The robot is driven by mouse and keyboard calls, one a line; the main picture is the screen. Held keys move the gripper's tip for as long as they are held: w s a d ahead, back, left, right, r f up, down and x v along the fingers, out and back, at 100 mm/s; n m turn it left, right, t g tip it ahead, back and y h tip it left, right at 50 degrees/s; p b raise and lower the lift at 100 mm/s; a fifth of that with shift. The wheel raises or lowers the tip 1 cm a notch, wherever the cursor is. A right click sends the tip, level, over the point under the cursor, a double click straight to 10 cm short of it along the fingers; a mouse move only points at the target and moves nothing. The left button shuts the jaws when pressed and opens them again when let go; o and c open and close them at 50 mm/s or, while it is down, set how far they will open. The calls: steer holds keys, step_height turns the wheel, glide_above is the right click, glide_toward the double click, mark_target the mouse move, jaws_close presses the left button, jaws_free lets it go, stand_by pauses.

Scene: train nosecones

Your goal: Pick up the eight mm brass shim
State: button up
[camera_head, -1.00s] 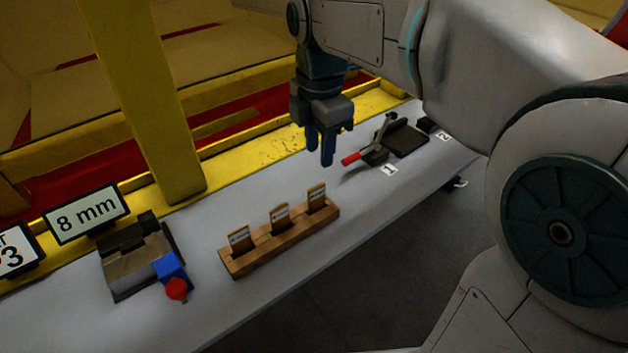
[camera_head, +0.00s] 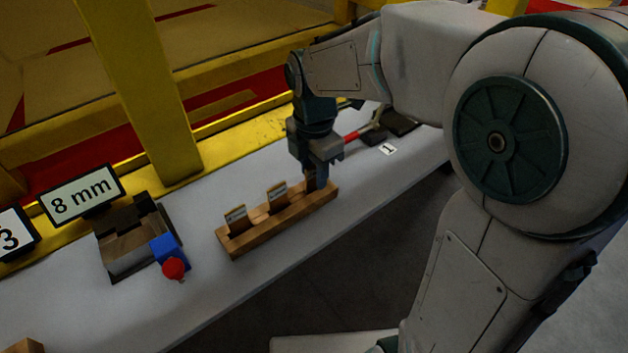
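A wooden rack (camera_head: 262,234) stands on the grey bench and holds upright brass shims in slots. The left shim (camera_head: 236,219) and the middle shim (camera_head: 277,197) show clearly; their labels are too small to read. My gripper (camera_head: 318,182) points down at the rack's right end, where the third shim stood in the earlier view. Its fingers are at that slot and hide the third shim. I cannot tell whether the fingers are apart or closed on it.
A sign reading "8 mm" (camera_head: 81,195) stands behind a dark metal fixture (camera_head: 126,240) with a blue block and red knob (camera_head: 173,267). A red-handled clamp (camera_head: 355,136) is behind my gripper. A yellow post (camera_head: 155,110) rises at the bench's back edge.

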steer(key=shift+f, duration=0.85)
jaws_close()
steer(key=shift+r, duration=0.15)
